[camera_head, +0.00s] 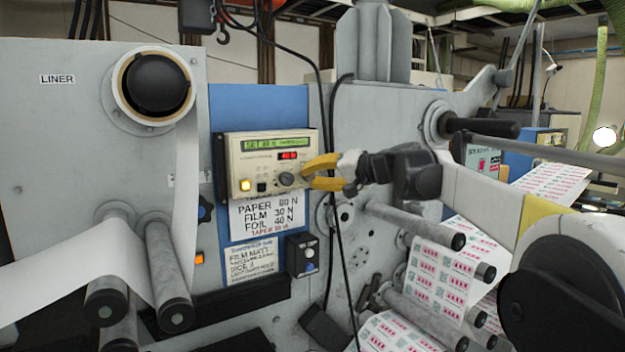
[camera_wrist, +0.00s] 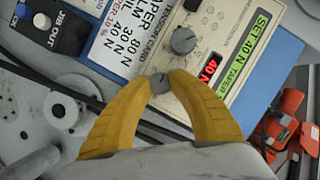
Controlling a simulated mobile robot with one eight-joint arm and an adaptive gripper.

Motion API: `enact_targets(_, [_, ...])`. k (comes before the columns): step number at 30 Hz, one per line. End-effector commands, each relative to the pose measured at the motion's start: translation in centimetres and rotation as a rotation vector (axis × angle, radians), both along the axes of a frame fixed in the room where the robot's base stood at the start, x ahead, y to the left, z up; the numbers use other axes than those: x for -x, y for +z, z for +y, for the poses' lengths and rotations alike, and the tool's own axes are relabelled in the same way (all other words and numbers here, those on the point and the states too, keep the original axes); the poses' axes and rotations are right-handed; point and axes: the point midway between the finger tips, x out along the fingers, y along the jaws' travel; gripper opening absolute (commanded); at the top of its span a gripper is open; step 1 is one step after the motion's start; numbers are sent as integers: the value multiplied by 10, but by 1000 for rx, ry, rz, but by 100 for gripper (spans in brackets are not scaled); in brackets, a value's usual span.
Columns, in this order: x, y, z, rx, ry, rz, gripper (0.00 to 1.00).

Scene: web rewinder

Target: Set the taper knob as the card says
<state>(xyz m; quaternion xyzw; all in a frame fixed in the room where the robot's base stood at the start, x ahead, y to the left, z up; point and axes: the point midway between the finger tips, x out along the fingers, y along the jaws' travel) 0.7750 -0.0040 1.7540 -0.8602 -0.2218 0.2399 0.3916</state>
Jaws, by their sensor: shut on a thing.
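The cream control box (camera_head: 268,164) has a green text screen (camera_head: 274,144) whose start reads SET 40 N and TAPER in the wrist view; the taper figure is not legible. Its red display (camera_head: 288,155) reads 40 N. A larger dark knob (camera_wrist: 183,40) stands clear of my fingers. A smaller grey knob (camera_wrist: 160,84) sits between my yellow fingertips, and my gripper (camera_wrist: 160,80) is shut on it. In the head view my gripper (camera_head: 306,175) hides this knob.
A second card (camera_head: 253,260) names film matt. A JIB OUT box (camera_head: 301,254) with a blue button stands to its right. Black cables (camera_head: 333,200) hang beside the control box. Rollers (camera_head: 168,275) stand at lower left, and printed web (camera_head: 440,280) runs at right.

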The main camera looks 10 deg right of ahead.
Motion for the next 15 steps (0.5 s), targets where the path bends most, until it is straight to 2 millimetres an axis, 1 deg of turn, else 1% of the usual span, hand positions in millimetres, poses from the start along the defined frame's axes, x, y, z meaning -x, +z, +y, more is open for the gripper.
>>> enact_targets(6, [0,-1,0,-64,0,21,0])
enact_targets(15, [0,0,0,-85,1,27,0])
